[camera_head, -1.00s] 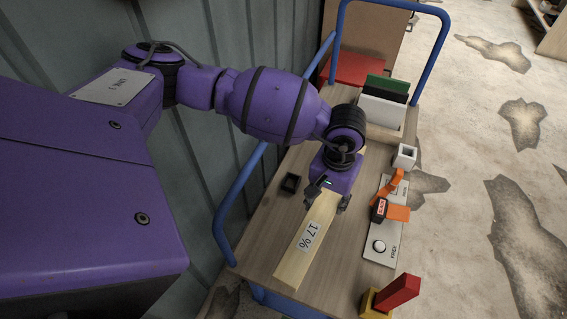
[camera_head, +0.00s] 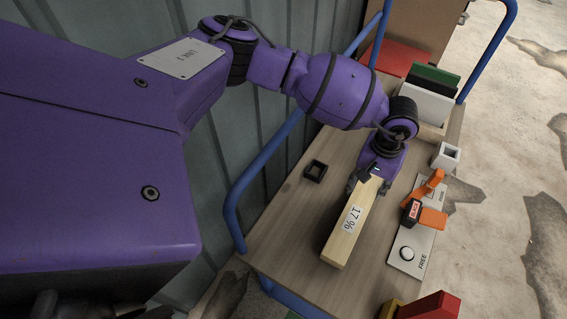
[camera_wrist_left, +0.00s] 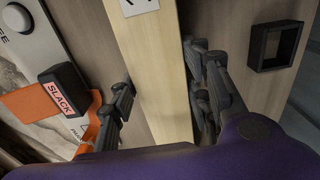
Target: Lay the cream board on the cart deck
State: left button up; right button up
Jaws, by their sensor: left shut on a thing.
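The cream board (camera_head: 347,237) is a long pale bar with a "17 %" label, lying lengthwise over the cart deck (camera_head: 290,232). My left gripper (camera_head: 367,184) is shut on it from above, around its far part. In the left wrist view the board (camera_wrist_left: 150,70) runs between the fingers (camera_wrist_left: 165,97) of the gripper. Whether its underside touches the deck cannot be told. The board's far end is hidden by my gripper. My right gripper is not in view.
Left of the board is a small black open box (camera_head: 315,171). To the right are a white panel (camera_head: 407,262), an orange lever with a "SLACK" tag (camera_head: 411,211) and a white square cup (camera_head: 446,156). Blue rails (camera_head: 236,196) edge the cart. A red block (camera_head: 432,306) is at the front.

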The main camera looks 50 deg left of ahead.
aim_at(368, 186)
pick_arm(q)
jog(key=shift+f, duration=0.9)
jog(key=o, duration=1.5)
jog(key=shift+f, duration=0.1)
notch_tip(368, 186, up, 12)
jog(key=shift+r, duration=0.2)
